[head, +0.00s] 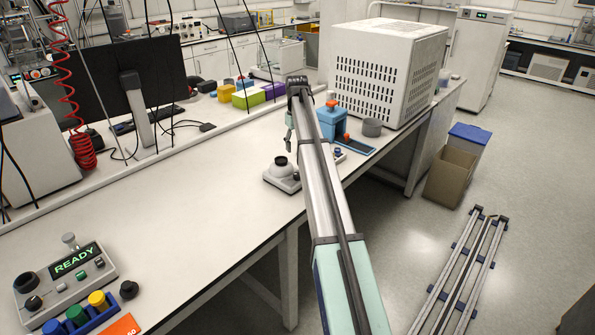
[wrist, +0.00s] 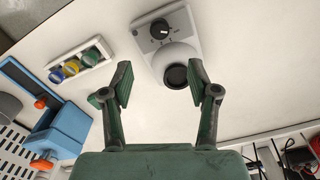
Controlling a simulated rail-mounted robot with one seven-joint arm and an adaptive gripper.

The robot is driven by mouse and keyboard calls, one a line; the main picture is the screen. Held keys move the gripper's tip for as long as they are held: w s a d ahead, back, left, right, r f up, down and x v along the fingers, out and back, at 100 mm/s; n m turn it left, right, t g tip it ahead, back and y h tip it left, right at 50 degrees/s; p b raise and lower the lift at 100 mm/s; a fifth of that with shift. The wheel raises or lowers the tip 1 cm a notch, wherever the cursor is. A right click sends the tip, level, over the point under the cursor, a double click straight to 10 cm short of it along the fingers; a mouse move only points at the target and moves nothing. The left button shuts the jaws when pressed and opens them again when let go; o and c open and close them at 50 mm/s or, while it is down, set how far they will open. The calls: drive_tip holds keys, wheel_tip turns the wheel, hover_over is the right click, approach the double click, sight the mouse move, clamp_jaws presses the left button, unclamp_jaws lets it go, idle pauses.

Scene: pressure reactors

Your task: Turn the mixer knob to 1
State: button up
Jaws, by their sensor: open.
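The mixer (wrist: 186,20) is a small light-grey unit with a dark round cup (wrist: 176,76) on top. Its black knob (wrist: 159,28) has a white pointer line, with small marks around it too small to read. In the head view the mixer (head: 283,181) stands on the white bench, and its knob cannot be made out. My gripper (wrist: 161,84) is open and empty, its two green-padded fingers apart. In the wrist view the cup shows between the fingertips and the knob lies beyond them. In the head view my gripper (head: 289,141) hangs just above the mixer, apart from it.
A rack with coloured caps (wrist: 80,65) and a blue device (wrist: 60,135) sit left of the mixer in the wrist view. A large white perforated box (head: 385,75) stands behind. A console reading READY (head: 75,260) is at front left. The bench between is clear.

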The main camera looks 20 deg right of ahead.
sight(297, 173)
wheel_tip(297, 173, down, 13)
drive_tip(key=p, duration=0.3)
drive_tip(key=shift+r, duration=0.15)
clamp_jaws()
